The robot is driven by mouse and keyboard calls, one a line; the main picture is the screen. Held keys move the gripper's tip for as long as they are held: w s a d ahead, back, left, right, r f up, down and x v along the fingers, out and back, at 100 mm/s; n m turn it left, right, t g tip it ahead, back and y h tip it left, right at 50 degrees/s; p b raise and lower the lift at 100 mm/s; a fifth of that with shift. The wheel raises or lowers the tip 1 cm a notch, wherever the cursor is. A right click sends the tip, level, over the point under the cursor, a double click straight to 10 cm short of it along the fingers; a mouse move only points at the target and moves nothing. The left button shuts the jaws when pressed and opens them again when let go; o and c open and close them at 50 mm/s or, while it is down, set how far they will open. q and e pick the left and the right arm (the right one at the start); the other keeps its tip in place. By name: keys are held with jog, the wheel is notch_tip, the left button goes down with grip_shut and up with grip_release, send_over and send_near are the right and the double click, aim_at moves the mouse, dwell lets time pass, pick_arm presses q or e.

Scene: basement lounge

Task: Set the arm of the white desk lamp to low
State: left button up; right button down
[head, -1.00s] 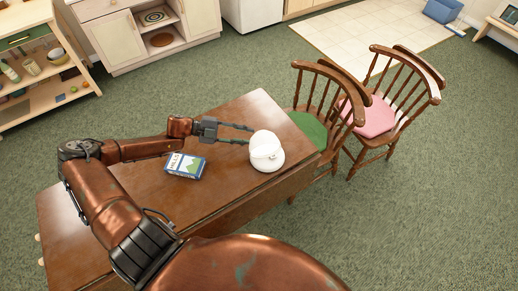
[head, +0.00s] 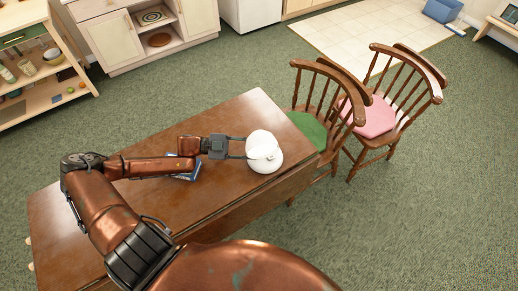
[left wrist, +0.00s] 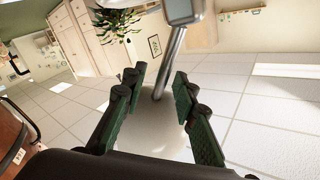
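The white desk lamp (head: 264,152) stands on the wooden table near its right end. From above, its rounded white head covers most of the lamp. My left gripper (head: 246,148) reaches it from the left, with its fingers apart at the lamp's left side. In the left wrist view my left gripper (left wrist: 160,85) is open, its two green-padded fingers apart. A grey lamp arm (left wrist: 170,65) and a rounded white lamp part (left wrist: 155,130) show between and beyond the fingers. I cannot tell whether a finger touches the lamp. My right gripper is not in view.
The wooden table (head: 235,115) is mostly bare. A blue box (head: 187,177) lies mostly hidden under my left forearm. Wooden chairs with a green cushion (head: 309,128) and a pink cushion (head: 372,118) stand right of the table. Shelves and cabinets line the back.

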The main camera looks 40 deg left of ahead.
pick_arm(q)
jog(key=shift+d, duration=0.1)
jog(key=shift+c, duration=0.5)
grip_shut()
